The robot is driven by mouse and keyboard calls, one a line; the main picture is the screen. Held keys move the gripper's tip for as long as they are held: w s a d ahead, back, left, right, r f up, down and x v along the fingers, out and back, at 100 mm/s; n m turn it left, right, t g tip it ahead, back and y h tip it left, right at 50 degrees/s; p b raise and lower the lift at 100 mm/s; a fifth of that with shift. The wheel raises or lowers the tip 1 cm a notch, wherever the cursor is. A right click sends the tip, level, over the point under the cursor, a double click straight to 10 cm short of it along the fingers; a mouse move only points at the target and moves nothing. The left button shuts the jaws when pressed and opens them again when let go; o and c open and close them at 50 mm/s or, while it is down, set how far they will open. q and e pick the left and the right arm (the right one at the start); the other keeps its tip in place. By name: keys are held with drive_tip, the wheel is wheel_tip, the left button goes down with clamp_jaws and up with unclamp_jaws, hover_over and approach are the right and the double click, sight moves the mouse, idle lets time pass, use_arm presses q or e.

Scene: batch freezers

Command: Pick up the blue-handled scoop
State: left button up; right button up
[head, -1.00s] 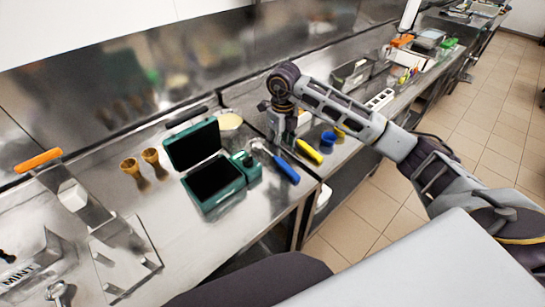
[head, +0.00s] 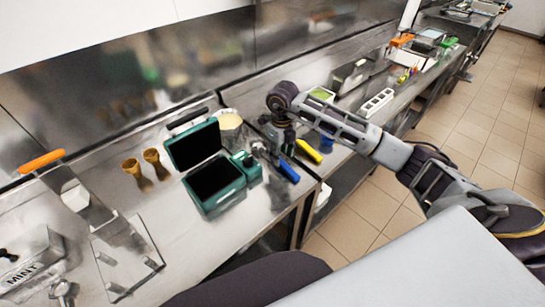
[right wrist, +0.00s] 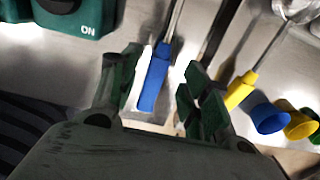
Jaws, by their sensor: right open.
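The blue-handled scoop lies on the steel counter beside the green case, its blue handle (head: 289,171) near the front edge. In the right wrist view the blue handle (right wrist: 154,84) shows between my two dark green fingers, with the metal shaft running away to the top. My right gripper (head: 274,143) points down over the scoop's metal part in the head view. It is open and empty, with a finger on each side of the handle in the wrist view (right wrist: 156,88). I cannot tell the height left between them. The scoop's head is mostly hidden. My left gripper is not in view.
A yellow-handled tool (head: 309,151) lies close on the right, with a blue cup (head: 327,144) beyond it. The open green case (head: 212,207) stands close on the left. Two amber cups (head: 151,156) and a metal stand (head: 112,265) are farther left.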

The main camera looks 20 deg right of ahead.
wheel_tip(320, 180, down, 3)
drive_tip(key=shift+a+r+p, duration=0.1)
drive_tip(key=shift+r+p, duration=0.05)
drive_tip(key=shift+p, duration=0.35)
drive_tip(key=shift+f, duration=0.7)
clamp_jaws()
drive_tip(key=shift+w+r, duration=0.1)
drive_tip(key=shift+r, duration=0.05)
wheel_tip(320, 180, up, 8)
drive_tip(key=shift+f+b, duration=0.15)
drive_tip(key=shift+b, duration=0.65)
drive_tip(key=shift+r, duration=1)
drive_tip(key=shift+r, duration=0.1)
